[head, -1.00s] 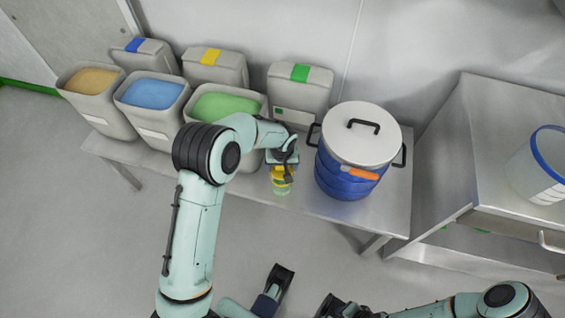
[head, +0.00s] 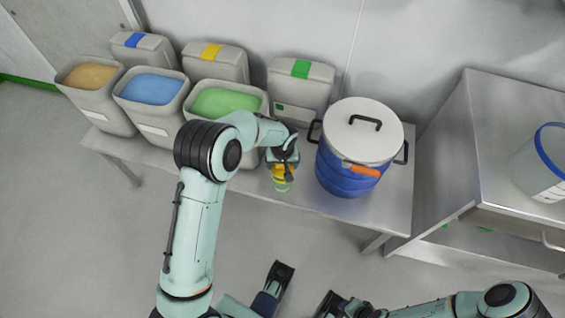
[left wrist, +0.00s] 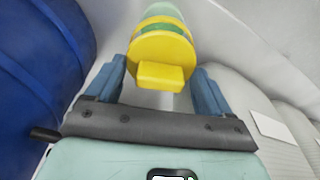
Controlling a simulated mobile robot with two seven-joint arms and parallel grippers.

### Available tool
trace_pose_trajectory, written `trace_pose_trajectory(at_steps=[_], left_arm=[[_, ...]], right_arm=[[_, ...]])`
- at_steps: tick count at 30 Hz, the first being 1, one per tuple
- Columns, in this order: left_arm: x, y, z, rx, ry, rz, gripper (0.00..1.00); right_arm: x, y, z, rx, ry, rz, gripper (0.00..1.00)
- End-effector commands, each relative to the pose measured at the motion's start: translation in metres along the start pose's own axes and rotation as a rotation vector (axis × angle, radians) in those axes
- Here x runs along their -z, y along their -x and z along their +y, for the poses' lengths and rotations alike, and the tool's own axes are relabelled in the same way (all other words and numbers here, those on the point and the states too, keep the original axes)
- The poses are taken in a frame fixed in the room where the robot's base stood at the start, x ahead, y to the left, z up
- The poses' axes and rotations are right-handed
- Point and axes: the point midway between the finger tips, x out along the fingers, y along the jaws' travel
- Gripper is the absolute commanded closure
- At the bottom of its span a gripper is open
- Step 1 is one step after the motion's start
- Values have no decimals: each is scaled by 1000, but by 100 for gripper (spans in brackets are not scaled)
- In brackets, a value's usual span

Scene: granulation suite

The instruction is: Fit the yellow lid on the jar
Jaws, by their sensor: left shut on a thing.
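My left gripper (head: 281,168) is shut on the yellow lid (head: 280,173), over the table's front part, left of the blue drum. In the left wrist view the yellow lid (left wrist: 161,50) is a disc with a block-shaped tab facing the camera, between the two blue fingers. The green jar (head: 282,186) is directly below the lid in the head view. It also shows past the lid in the left wrist view (left wrist: 165,11), with green and yellow bands. I cannot tell whether the lid is seated. My right arm (head: 440,306) is at the bottom right; its gripper's state is unclear.
A blue drum (head: 345,182) with a white lid (head: 362,145) stands close on the right. Bins of tan, blue and green (head: 225,101) material line the left and back of the metal table (head: 385,212). A steel cabinet (head: 500,170) stands farther right, holding a clear bucket.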

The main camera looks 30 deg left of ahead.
Motion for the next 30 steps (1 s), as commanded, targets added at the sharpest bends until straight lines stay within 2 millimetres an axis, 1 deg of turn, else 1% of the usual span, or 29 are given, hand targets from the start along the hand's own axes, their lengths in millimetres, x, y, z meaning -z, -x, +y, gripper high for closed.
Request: trace_pose_trajectory(at_steps=[30], left_arm=[[-3, -17, 0, 0, 0, -1, 48]], right_arm=[[0, -12, 5, -4, -4, -2, 75]])
